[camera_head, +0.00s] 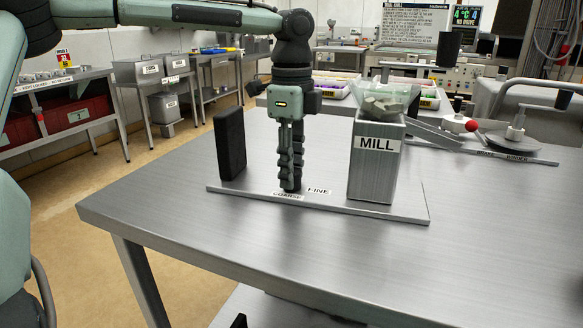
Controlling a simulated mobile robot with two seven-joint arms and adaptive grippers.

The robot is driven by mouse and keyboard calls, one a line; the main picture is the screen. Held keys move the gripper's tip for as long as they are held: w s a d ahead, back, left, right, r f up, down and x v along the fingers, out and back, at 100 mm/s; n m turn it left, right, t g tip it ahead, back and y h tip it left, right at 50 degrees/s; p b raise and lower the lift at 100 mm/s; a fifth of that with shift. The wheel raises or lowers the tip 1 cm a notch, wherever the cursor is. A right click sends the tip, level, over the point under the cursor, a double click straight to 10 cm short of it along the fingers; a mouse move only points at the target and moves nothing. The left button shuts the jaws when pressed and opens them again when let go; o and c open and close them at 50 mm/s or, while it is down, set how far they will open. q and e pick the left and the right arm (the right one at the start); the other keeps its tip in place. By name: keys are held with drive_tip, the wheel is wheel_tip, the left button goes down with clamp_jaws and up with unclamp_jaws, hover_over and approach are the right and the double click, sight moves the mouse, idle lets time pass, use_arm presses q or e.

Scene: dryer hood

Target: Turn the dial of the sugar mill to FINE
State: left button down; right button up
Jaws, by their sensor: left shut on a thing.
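The sugar mill is a grey metal box (374,168) labelled MILL, with pale lumps (383,106) in its open top. It stands on a thin base plate (405,213) on the steel table. The COARSE label (287,194) and FINE label (318,190) lie on the plate, left of the box. My left gripper (290,184) points straight down just behind the COARSE label, its fingers shut on the dial. The fingers hide the dial, so I cannot tell which way it points. My right gripper is not in view.
Behind the mill are a clear-lidded tray and, to the right, a device with a red knob (471,126) and a round plate (515,142). The table's front is clear.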

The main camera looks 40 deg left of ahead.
use_arm(q)
drive_tip(key=n, duration=0.4)
drive_tip(key=shift+n, duration=0.3)
drive_tip(key=n, duration=0.3)
drive_tip(key=shift+n, duration=0.3)
drive_tip(key=n, duration=0.4)
drive_tip(key=shift+n, duration=1.9)
drive_tip(key=c, duration=1.2)
unclamp_jaws()
wheel_tip(320, 180, up, 12)
drive_tip(key=shift+r, duration=0.1)
drive_tip(key=shift+s, duration=0.15)
